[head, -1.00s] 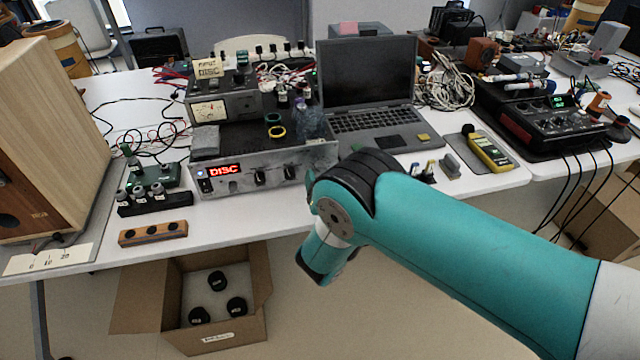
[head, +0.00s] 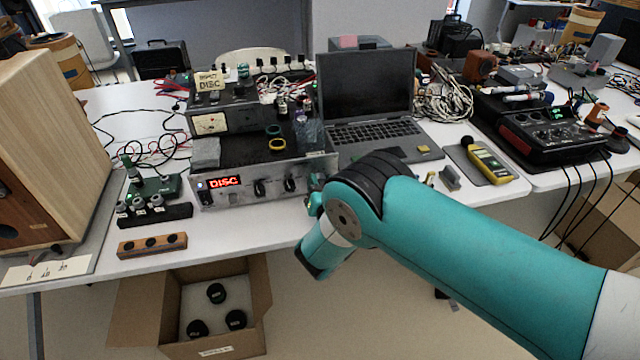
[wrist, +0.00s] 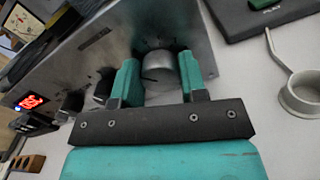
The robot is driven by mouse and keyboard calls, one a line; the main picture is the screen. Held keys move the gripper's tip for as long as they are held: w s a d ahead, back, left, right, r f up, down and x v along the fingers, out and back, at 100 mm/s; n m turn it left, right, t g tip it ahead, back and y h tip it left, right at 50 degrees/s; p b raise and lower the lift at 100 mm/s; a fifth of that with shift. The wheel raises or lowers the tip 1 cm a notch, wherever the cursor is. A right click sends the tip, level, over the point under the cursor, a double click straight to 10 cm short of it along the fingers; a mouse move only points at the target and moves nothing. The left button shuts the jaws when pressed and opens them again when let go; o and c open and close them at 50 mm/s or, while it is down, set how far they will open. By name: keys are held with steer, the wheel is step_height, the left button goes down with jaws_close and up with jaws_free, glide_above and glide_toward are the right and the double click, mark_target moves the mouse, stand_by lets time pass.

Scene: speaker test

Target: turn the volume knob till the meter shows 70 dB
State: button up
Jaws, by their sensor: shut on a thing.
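The silver amplifier (head: 215,195) stands on the table with a lit red DISC display; its front panel also shows in the wrist view (wrist: 115,45). In the wrist view, my gripper (wrist: 160,76) has its two teal fingers on either side of a large silver knob (wrist: 158,66) and is shut on it. The knob has a dark mark on its face.
Two smaller black knobs (wrist: 104,86) (wrist: 72,104) sit beside the silver knob. The laptop (head: 370,110) stands behind. An open cardboard box (head: 250,325) is below the table's front edge.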

steer(key=shift+f+m+b, duration=0.2)
steer(key=shift+m+b, duration=0.4)
steer(key=shift+m, duration=0.3)
steer(key=shift+r+m, duration=0.15)
steer(key=shift+m, duration=0.15)
steer(key=o, duration=0.9)
steer(key=shift+o, duration=0.2)
